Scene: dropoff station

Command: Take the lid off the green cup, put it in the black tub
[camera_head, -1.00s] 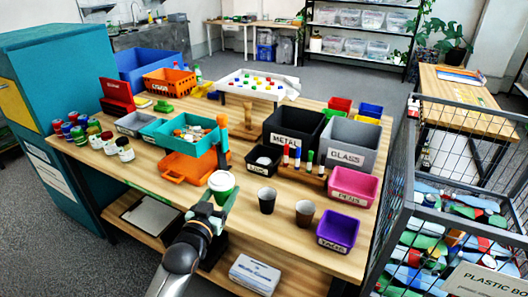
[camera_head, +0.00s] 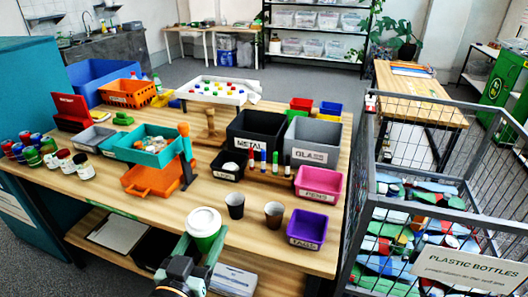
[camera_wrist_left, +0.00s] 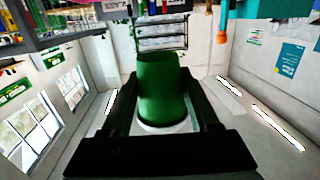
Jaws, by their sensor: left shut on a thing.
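The green cup (camera_head: 207,238) with its white lid (camera_head: 203,221) on top is at the table's front edge in the head view. My left gripper (camera_head: 193,254) is shut on the cup's side. In the left wrist view, which looks upside down, the green cup (camera_wrist_left: 165,88) sits between the two fingers, with the white lid (camera_wrist_left: 166,127) at its lower end. A small black tub (camera_head: 228,173) with a white label stands on the table behind the cup and holds a white round thing. My right gripper is out of view.
A larger black METAL bin (camera_head: 255,138) stands behind the small tub. Two dark cups (camera_head: 235,206) (camera_head: 273,215) and a purple bin (camera_head: 306,230) are right of the green cup. An orange tray (camera_head: 152,179) is to its left. A wire cage (camera_head: 365,200) stands at the right.

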